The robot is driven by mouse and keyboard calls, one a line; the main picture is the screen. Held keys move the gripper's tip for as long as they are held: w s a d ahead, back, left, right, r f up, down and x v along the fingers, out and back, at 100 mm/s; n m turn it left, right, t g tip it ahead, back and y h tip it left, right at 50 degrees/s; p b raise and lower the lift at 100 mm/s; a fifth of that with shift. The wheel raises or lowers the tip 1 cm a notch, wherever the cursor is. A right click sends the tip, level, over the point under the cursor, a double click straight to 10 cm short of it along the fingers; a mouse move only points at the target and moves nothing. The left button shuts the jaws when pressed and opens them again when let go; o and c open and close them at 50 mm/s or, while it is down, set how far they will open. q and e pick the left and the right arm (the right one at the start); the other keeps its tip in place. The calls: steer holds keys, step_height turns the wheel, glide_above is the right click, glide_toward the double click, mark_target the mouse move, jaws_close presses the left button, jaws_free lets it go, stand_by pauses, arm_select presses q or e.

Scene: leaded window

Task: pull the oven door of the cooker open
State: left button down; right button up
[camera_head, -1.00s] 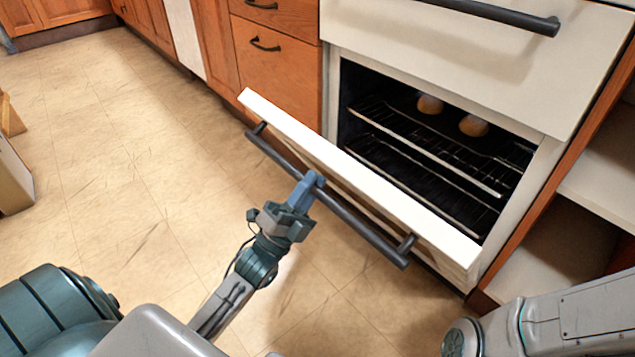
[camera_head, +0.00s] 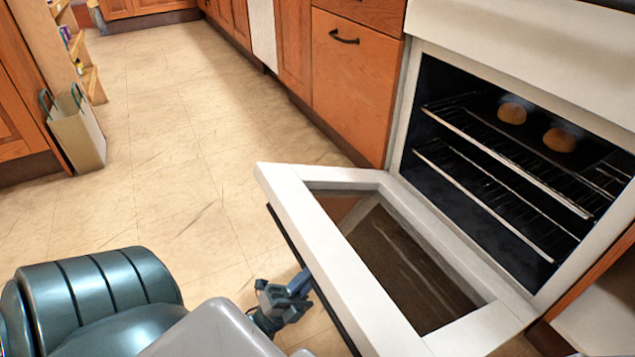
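The oven door (camera_head: 315,218) of the cooker is white with a glass pane, hinged at its lower edge and tilted far down, close to level. The oven cavity (camera_head: 500,170) stands open, with wire racks and two round buns (camera_head: 560,139) on the upper one. My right gripper is not in view.
Wooden cabinets and drawers (camera_head: 352,82) stand left of the cooker. A beige bag (camera_head: 78,130) stands on the floor at the left beside a wooden shelf (camera_head: 90,84). The tiled floor (camera_head: 160,170) between is clear. An open shelf (camera_head: 600,315) is at the lower right.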

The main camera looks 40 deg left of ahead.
arm_select(q)
step_height(320, 180, down, 2)
steer(key=shift+s+f, duration=0.15)
stand_by(0.3)
steer(key=c, duration=1.7)
jaws_free()
steer(key=o, duration=0.3)
